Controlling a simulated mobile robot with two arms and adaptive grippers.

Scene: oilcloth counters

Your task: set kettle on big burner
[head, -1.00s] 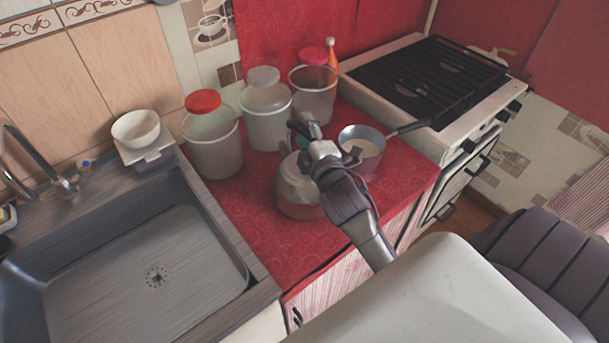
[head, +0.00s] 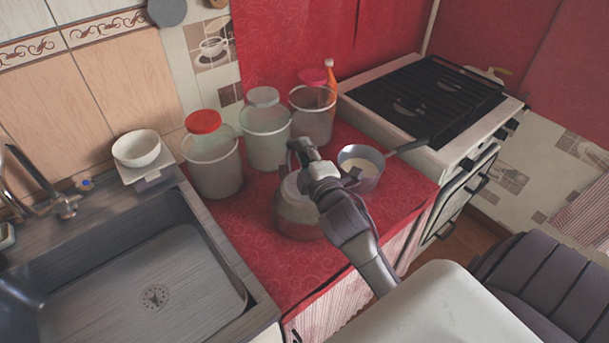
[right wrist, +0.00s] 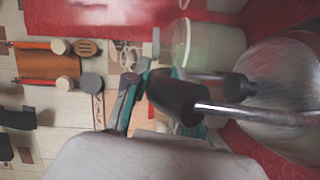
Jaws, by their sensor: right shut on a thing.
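The metal kettle (head: 295,214) is on the red counter, between the jars and the saucepan; whether its base touches the counter is hard to tell. My right gripper (head: 303,152) is over the top of the kettle, shut on its dark handle. In the right wrist view the handle (right wrist: 178,97) lies at the teal finger pads, and the shiny kettle body (right wrist: 283,85) fills the right side. The stove (head: 440,145) stands at the right, its burners under a black grate (head: 455,105), so burner sizes are unclear. My left gripper is out of view.
A saucepan (head: 366,182) stands right of the kettle, its handle reaching toward the stove. Several jars, including a red-lidded one (head: 213,172), line the back. The sink (head: 150,265) is at the left. The grate top looks clear.

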